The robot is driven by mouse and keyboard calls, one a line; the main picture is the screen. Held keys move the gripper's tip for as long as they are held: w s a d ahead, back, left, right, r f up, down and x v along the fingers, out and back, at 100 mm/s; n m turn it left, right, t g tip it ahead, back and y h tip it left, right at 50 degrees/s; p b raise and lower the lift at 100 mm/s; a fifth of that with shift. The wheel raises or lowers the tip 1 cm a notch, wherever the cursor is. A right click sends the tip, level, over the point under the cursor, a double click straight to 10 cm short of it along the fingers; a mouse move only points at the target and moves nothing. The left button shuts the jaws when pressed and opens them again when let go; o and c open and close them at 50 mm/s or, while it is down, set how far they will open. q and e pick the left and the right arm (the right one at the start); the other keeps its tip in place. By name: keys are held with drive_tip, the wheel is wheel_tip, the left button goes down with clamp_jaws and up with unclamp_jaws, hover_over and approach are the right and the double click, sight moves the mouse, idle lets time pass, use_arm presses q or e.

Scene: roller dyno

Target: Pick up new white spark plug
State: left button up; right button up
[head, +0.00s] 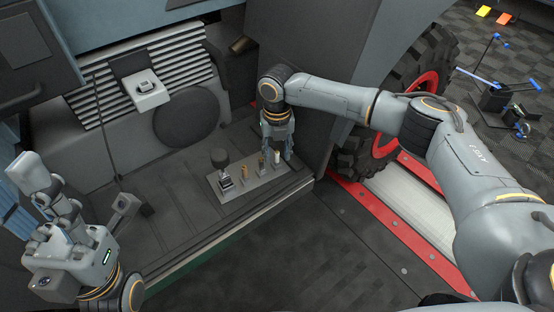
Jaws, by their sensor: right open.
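The white spark plug (277,157) stands upright at the right end of a grey metal plate (243,187) on the cab's ledge. My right gripper (277,153) reaches down from above. Its fingers are open and stand on either side of the plug; I cannot tell whether they touch it. The plug's lower part is small and hard to make out. My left gripper (68,238) is at the lower left, far from the plate, and its finger spread is unclear.
A black-knobbed lever (221,160) and small brass-coloured pieces (245,171) stand on the plate, left of the plug. A thin dark rod (108,130) rises at the left. A big tyre with a red rim (428,62) stands at the right. The ledge's left part is clear.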

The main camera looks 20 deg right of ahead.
clamp_jaws()
drive_tip(key=shift+r, duration=0.2)
